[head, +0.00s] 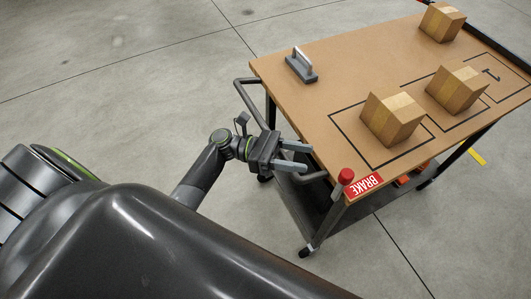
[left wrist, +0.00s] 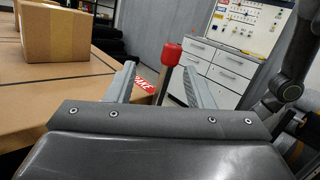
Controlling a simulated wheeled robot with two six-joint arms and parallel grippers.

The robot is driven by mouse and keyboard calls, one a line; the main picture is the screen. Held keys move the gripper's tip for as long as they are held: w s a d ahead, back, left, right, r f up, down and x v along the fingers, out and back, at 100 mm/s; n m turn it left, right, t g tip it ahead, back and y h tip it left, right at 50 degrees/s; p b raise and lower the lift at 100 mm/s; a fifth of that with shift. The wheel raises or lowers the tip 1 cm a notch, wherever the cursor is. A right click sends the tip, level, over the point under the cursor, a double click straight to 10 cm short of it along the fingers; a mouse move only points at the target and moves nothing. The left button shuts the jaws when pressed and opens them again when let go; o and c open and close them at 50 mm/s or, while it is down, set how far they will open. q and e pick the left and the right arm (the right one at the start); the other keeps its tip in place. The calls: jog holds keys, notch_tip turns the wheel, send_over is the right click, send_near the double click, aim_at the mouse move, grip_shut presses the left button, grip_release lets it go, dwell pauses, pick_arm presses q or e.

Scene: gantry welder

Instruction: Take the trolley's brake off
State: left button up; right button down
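The trolley (head: 310,110) has a brown top and a dark frame, and stands at the right in the head view. Its brake lever ends in a red knob (head: 346,176) at the near corner, beside a red BRAKE label (head: 364,186). My left gripper (head: 311,157) is open and empty, to the left of the knob at the trolley's near end. In the left wrist view the red knob (left wrist: 172,53) shows ahead between the two open fingers, apart from them. The label (left wrist: 146,86) is partly hidden by the left finger. My right gripper is in neither view.
A grey handled tool (head: 301,66) lies near the top's left edge. The push handle (head: 240,95) juts toward my arm. Drawers (left wrist: 215,65) stand behind. The floor at left is clear.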

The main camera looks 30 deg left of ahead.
pick_arm(q)
jog(key=b+v, duration=0.2)
jog(key=v, duration=0.6)
dwell(0.4)
